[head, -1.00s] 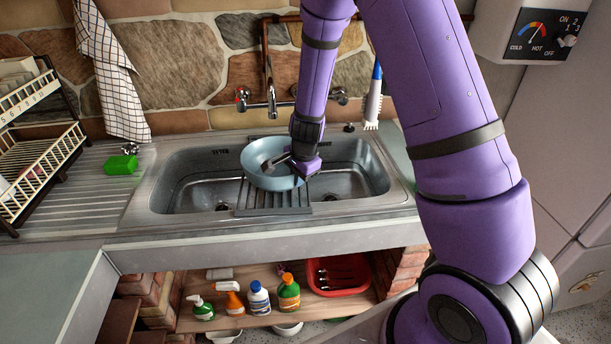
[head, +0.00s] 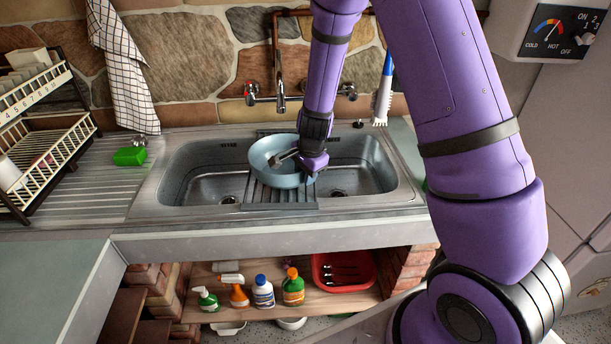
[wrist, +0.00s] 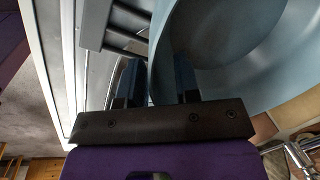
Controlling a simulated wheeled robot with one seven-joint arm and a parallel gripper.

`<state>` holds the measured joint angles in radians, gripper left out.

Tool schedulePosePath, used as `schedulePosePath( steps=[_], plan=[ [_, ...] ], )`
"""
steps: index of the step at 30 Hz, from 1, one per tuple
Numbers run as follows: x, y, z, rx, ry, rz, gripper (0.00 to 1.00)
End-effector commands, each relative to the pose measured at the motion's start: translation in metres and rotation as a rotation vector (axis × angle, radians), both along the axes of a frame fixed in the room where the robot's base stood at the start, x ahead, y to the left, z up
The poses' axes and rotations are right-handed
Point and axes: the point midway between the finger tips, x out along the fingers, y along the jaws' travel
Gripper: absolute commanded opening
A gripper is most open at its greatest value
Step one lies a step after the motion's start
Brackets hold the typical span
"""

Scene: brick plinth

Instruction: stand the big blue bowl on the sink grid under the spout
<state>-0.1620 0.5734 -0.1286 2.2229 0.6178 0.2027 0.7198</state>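The big blue bowl (head: 264,155) is upright over the sink grid (head: 280,197) in the head view, just below and in front of the spout (head: 280,98). Its base overlaps the grid; whether it bears fully on the slats is hard to see. My gripper (head: 298,158) is at the bowl's right rim. In the wrist view the bowl (wrist: 245,75) fills the upper right. My gripper's fingers (wrist: 160,82) straddle its wall, one inside and one outside, and look shut on it. The fingertips' contact is partly hidden.
The grid spans the sink (head: 205,175), with open basin on both sides. A green sponge (head: 130,156) lies on the drainboard beside a dish rack (head: 50,160). A brush (head: 383,95) stands behind on the right. Bottles (head: 263,292) and a red tub (head: 343,272) are below.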

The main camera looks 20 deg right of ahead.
Motion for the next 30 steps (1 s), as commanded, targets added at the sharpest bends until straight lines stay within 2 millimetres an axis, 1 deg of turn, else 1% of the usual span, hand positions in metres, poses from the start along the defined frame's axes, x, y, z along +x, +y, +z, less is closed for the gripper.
schedulePosePath(
  steps=[5,12,15,19,27,30],
  plan=[
    [-0.004,-0.001,0.029,-0.001,-0.006,0.004,0.30],
    [-0.013,-0.003,0.074,0.000,-0.005,0.004,0.30],
    [-0.016,-0.004,0.089,0.001,-0.004,0.003,0.30],
    [-0.018,-0.005,0.103,0.001,-0.003,0.002,0.30],
    [-0.021,-0.006,0.113,0.001,-0.002,0.003,0.30],
    [-0.025,-0.006,0.123,0.009,-0.010,0.030,0.30]
  ],
)
